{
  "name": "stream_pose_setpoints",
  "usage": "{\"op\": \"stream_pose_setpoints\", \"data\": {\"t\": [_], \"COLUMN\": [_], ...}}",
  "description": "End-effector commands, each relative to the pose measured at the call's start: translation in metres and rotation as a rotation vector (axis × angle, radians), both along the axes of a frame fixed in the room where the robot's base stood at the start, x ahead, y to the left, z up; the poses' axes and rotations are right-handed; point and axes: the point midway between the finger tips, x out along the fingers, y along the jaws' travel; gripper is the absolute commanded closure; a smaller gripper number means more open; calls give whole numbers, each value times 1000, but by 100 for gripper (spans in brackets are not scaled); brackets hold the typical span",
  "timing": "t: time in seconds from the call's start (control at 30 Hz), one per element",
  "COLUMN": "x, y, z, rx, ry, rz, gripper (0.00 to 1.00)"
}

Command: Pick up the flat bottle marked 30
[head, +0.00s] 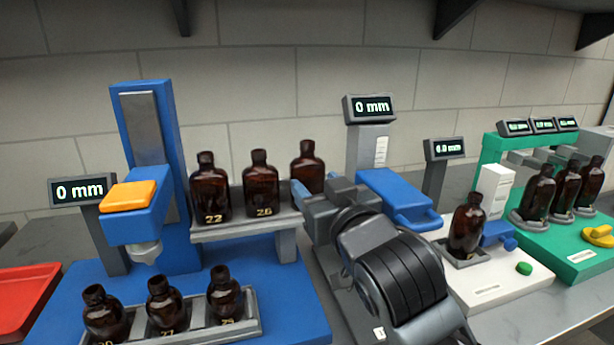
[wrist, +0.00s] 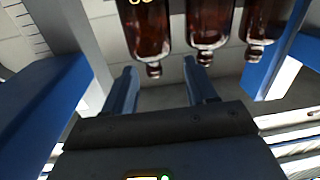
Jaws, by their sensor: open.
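Three flat amber bottles stand on the grey raised shelf (head: 246,226): bottle 22 (head: 210,190), bottle 26 (head: 260,187) and a right-hand bottle (head: 306,158), whose mark my gripper hides in the head view. My gripper (head: 315,190) is open and empty in front of this right-hand bottle. In the wrist view, which is upside down, my gripper (wrist: 163,75) has its fingers apart, with the nearest bottle (wrist: 147,32) between and beyond them. Its mark is cut off at the top edge and cannot be read surely. No mark 30 is clearly legible.
A front rack (head: 188,333) holds three more bottles; the left one's mark (head: 105,342) is partly cut off. A blue stand (head: 150,190) with an orange pad is at left. A white station (head: 510,276) with one bottle and a green station (head: 560,240) are right.

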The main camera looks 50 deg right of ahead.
Motion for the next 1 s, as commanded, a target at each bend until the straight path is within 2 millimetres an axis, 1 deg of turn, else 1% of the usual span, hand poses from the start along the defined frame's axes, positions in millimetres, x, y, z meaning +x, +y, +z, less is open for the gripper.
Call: {"op": "stream_pose_setpoints", "data": {"t": [0.03,0.1,0.23,0.57,0.8,0.9,1.0], "x": [4,6,10,36,65,72,74], "y": [-5,-11,-18,-36,-54,-58,-60], "z": [15,25,34,35,33,32,32], "rx": [12,27,45,48,47,47,46], "ry": [-19,-30,-41,-42,-41,-41,-42], "rz": [-23,-47,-71,-75,-76,-74,-74], "gripper": [43,43,43,43,43,43,43]}}
